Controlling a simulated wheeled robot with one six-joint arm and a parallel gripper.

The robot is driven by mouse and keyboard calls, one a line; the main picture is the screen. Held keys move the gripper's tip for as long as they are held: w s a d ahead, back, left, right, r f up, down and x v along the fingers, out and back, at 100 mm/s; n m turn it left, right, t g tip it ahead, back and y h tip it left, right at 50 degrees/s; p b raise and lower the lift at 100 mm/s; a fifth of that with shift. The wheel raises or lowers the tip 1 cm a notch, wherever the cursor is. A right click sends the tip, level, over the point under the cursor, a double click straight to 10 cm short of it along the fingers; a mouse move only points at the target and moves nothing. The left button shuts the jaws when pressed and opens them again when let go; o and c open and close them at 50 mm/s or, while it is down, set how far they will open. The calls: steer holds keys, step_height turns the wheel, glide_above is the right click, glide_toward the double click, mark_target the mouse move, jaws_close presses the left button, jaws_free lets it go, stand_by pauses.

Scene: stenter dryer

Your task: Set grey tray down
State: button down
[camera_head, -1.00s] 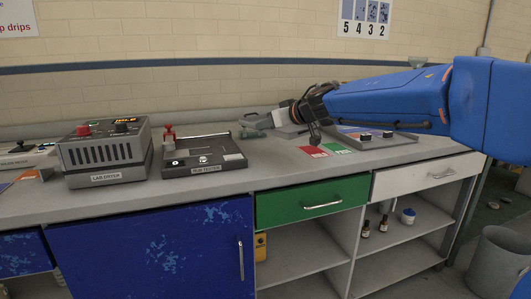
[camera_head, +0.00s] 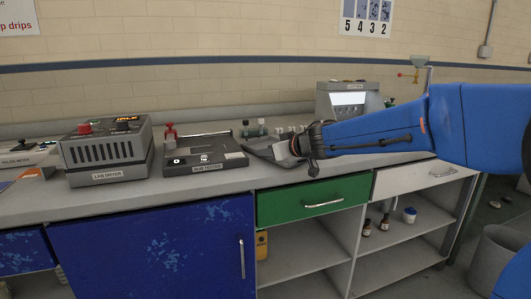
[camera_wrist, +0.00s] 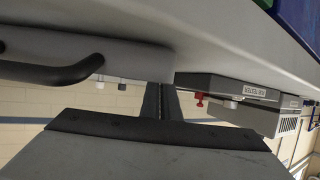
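My gripper (camera_head: 262,150) points left, low over the grey counter, just right of the tester. A dark grey flat piece shows at its front end. I cannot tell whether it is the grey tray or my fingers. The wrist view is upside down. In it, two dark fingers (camera_wrist: 161,101) stand close together, partly hidden by a large grey surface with a dark edge. A grey slab with a black bar handle (camera_wrist: 50,70) fills the left of that view. I cannot tell whether this slab is the tray, or whether my fingers hold anything.
The black tester (camera_head: 205,155) stands left of my gripper, with the lab dryer (camera_head: 106,150) beyond it. Small bottles (camera_head: 262,128) stand behind my gripper. A grey machine (camera_head: 347,100) stands behind my arm. The green drawer (camera_head: 313,199) is below the counter edge.

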steer(key=shift+f, duration=0.1)
steer(key=c, duration=2)
jaws_free()
steer(key=shift+s+d+r, duration=0.1)
steer(key=shift+r, duration=0.1)
steer(key=v, duration=1.1)
steer(key=shift+s+d+r, duration=0.1)
steer(key=shift+s+d, duration=0.15)
steer(key=shift+s, duration=0.05)
